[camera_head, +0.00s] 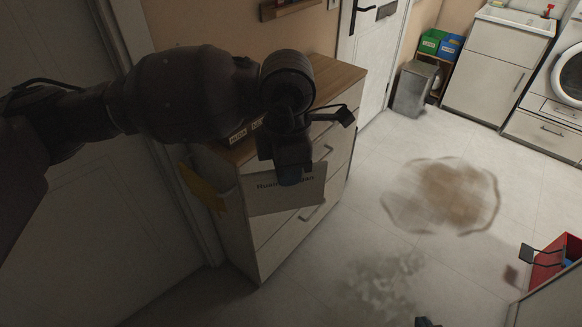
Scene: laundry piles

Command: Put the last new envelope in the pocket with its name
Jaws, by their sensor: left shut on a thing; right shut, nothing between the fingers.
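My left gripper (291,178) is shut on a grey-white envelope (286,197) with a printed name, partly covered by the fingers; it seems to start with "Huan". The envelope hangs in front of the drawer fronts of a wood-topped cabinet (335,78). Small printed name labels (238,136) show by the cabinet's top edge, behind the gripper. My arm hides much of that area, so I cannot make out the pockets or read all the labels. A small dark tip at the bottom edge appears to be my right gripper (427,322); it is shut and empty, away from the cabinet.
A yellow cloth-like thing (203,188) hangs at the cabinet's left side. A brown stain (450,193) and a grey patch (378,285) mark the floor. A red container (553,258) stands at the right edge. A grey bin (412,90) and washer (568,75) are at the back.

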